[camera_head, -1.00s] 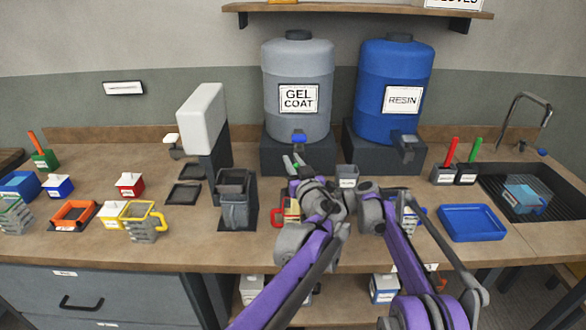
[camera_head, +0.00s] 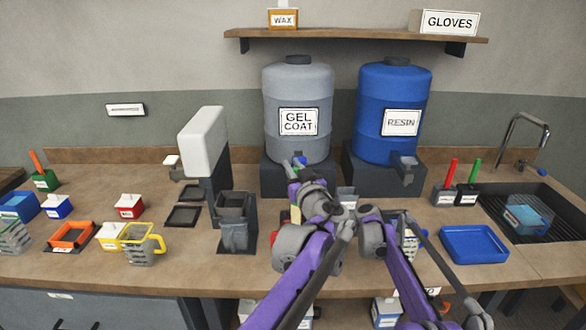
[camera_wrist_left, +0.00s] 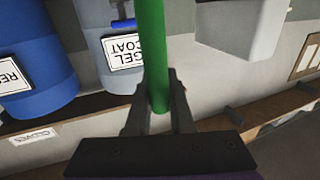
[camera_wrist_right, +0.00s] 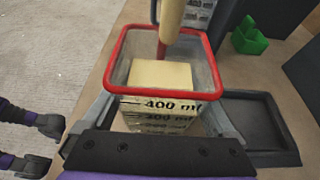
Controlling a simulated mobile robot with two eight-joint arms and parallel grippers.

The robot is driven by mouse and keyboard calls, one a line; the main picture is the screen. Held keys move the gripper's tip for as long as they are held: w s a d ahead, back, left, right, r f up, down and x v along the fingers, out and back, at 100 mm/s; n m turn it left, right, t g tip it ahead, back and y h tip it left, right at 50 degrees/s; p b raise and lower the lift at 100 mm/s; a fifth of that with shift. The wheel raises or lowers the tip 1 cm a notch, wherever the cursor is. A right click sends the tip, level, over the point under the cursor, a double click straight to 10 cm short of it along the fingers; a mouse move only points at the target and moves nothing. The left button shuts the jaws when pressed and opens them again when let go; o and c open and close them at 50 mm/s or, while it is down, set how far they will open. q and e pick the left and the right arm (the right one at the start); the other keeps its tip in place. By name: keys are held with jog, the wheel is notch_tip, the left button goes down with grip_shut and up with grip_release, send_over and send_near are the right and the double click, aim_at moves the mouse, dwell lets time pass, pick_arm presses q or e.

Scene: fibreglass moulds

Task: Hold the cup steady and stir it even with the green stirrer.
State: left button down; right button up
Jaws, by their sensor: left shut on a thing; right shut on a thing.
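A clear cup with a red rim (camera_wrist_right: 118,60) and "400 ml" marks shows in the right wrist view, with cream material inside. My right gripper (camera_wrist_right: 155,112) is shut on it, a finger on each side. My left gripper (camera_head: 298,172) is in front of the gel coat drum and shut on the green stirrer (camera_wrist_left: 153,50). Its green rod runs out of the top of the left wrist view. A cream rod-like piece (camera_wrist_right: 171,20) enters the right wrist view over the cup, reddish lower down. I cannot tell whether it is the stirrer's end. My arms mostly hide the cup in the head view.
The gel coat drum (camera_head: 297,95) and resin drum (camera_head: 392,100) stand behind. A dark grey stand (camera_head: 235,215) and yellow-handled cup (camera_head: 142,245) are to the left. Holders with red and green sticks (camera_head: 460,192), a blue tray (camera_head: 474,245) and a sink (camera_head: 520,215) are to the right.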

pick_arm(q)
jog(key=shift+r, duration=0.1)
dwell(0.3)
notch_tip(320, 180, up, 5)
jog(key=shift+f, duration=0.1)
dwell(0.4)
dwell(0.7)
pick_arm(e)
jog(key=o, duration=1.6)
jog(key=v, duration=1.2)
jog(key=shift+s, duration=0.1)
